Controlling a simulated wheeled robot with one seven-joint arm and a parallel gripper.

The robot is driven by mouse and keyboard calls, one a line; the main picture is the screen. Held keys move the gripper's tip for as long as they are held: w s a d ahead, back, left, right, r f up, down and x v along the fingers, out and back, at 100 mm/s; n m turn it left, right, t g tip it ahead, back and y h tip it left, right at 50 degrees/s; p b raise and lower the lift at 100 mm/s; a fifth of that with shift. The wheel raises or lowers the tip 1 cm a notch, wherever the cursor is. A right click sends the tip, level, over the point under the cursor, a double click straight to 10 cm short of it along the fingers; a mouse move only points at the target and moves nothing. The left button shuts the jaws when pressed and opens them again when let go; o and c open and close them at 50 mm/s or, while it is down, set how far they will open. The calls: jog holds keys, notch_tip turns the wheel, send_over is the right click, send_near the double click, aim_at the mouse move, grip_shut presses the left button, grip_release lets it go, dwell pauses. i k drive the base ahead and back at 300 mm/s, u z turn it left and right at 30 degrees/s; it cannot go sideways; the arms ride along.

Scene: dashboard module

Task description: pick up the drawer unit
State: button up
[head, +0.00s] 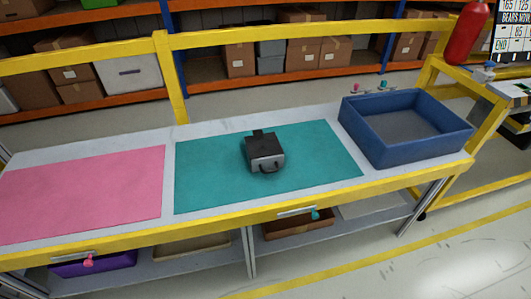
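The drawer unit appears to be the small dark box (264,150) with a grey front and a loop handle low on its near side. It stands on the teal mat (210,180), near the middle of the workbench. A small dark tab sticks up at its back. It looks upright, and nothing touches it from above. My gripper and arm are not in the head view.
A blue open bin (435,143) stands on the bench at right. A pink mat (85,190) lies at left, bare. A yellow rail (300,37) runs behind the bench, with shelves of cardboard boxes beyond. A red extinguisher (466,35) stands at far right.

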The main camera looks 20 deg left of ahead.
aim_at(259, 144)
jog(key=z, duration=1.8)
jog(key=k, duration=1.5)
jog(key=u, duration=1.25)
jog(key=i, duration=1)
